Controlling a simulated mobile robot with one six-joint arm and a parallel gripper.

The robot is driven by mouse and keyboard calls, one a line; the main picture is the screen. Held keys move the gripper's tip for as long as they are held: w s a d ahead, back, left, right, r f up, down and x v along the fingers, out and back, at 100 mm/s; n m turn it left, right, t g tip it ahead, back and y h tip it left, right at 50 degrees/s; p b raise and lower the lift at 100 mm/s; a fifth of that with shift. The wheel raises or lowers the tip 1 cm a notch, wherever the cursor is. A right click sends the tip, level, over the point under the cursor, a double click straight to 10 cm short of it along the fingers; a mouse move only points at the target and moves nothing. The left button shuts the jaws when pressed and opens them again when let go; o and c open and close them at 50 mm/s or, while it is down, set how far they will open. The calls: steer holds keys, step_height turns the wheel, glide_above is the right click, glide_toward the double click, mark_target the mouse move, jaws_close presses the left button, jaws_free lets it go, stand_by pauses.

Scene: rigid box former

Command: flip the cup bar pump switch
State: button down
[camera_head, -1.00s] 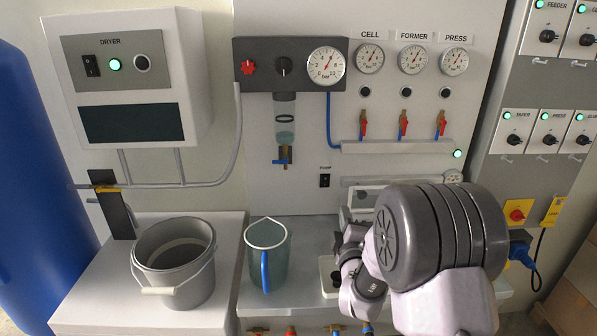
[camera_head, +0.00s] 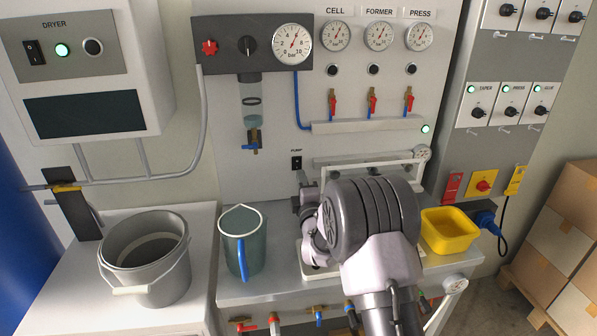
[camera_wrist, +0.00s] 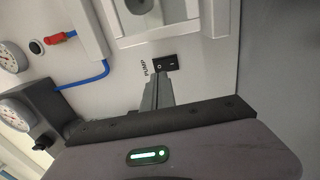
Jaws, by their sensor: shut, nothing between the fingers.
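The pump switch is a small black rocker (camera_head: 296,162) on the white panel, under the PUMP label. In the wrist view the switch (camera_wrist: 165,62) lies just beyond the fingertips, with the label to its left. My gripper (camera_wrist: 156,78) is shut with nothing in it and points at the switch. The tips look very near it; I cannot tell whether they touch, and one edge of the switch is partly covered.
A jug (camera_head: 241,240) stands on the bench left of my gripper, and a grey bucket (camera_head: 145,257) farther left. A yellow bin (camera_head: 449,232) is at right. A white frame (camera_head: 365,162) stands right of the switch, close to my wrist. Air valves and gauges are above.

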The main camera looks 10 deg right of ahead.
mark_target(297, 162)
steer(key=w, duration=0.3)
steer(key=w+b, duration=0.1)
steer(key=w, duration=0.1)
steer(key=shift+w+r, duration=0.15)
steer(key=shift+r, duration=0.1)
